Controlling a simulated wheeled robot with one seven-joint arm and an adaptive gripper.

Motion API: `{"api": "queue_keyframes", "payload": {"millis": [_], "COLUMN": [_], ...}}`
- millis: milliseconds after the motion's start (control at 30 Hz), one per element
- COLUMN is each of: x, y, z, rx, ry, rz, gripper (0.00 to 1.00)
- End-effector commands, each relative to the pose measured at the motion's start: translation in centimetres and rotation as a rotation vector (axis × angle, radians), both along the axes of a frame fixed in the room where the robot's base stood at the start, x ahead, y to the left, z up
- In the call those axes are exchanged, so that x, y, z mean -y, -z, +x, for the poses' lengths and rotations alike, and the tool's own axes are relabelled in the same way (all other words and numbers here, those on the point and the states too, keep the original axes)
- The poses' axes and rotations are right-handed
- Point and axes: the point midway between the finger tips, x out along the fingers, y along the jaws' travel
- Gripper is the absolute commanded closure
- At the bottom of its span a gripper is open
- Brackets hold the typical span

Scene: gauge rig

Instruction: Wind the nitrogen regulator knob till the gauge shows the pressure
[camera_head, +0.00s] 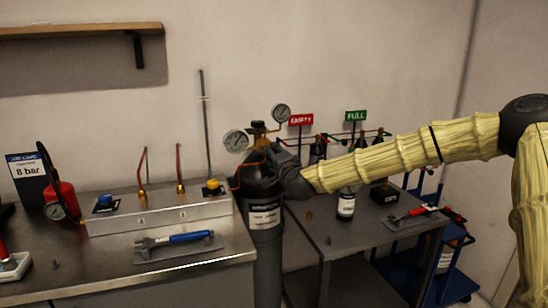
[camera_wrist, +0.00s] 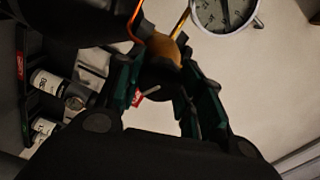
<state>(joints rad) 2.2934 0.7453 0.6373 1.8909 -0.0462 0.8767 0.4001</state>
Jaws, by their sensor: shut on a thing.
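The black nitrogen cylinder (camera_head: 264,215) stands upright between the two benches, with a white label on its front. Its brass regulator (camera_head: 259,133) carries two round dials, the left gauge (camera_head: 236,140) and the upper right gauge (camera_head: 281,113). My gripper (camera_head: 272,150) is at the regulator from the right. In the wrist view, my gripper's green-lined fingers (camera_wrist: 158,88) are shut on the dark regulator knob (camera_wrist: 160,74), just below the brass body (camera_wrist: 166,48). One gauge (camera_wrist: 225,12) is cut off by the top edge; its reading is too small to tell. The knob is mostly hidden in the head view.
A job card (camera_head: 26,170) reads 8 bar. A blue-handled wrench (camera_head: 178,240) lies on the left bench (camera_head: 110,270). Red EMPTY (camera_head: 301,119) and green FULL (camera_head: 356,116) signs stand behind the right bench. A bottle (camera_head: 346,206) stands under my arm.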

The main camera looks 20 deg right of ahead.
Motion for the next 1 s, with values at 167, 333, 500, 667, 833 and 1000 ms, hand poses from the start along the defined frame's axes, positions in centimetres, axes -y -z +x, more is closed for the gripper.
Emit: {"api": "queue_keyframes", "payload": {"millis": [167,333,500,667,833,1000], "x": [0.3,0.1,-0.1,-0.1,0.0,0.1], "y": [0.0,0.0,0.0,0.0,0.0,0.0], "z": [0.0,0.0,0.1,-0.1,-1.5,-4.4], "rx": [0.0,0.001,0.0,0.0,0.001,0.0], "ry": [0.005,0.003,0.0,0.0,0.0,0.0], "rz": [0.0,0.0,-0.001,-0.001,0.0,0.001], "gripper": [0.86,0.41,0.41,0.41,0.41,0.41]}}
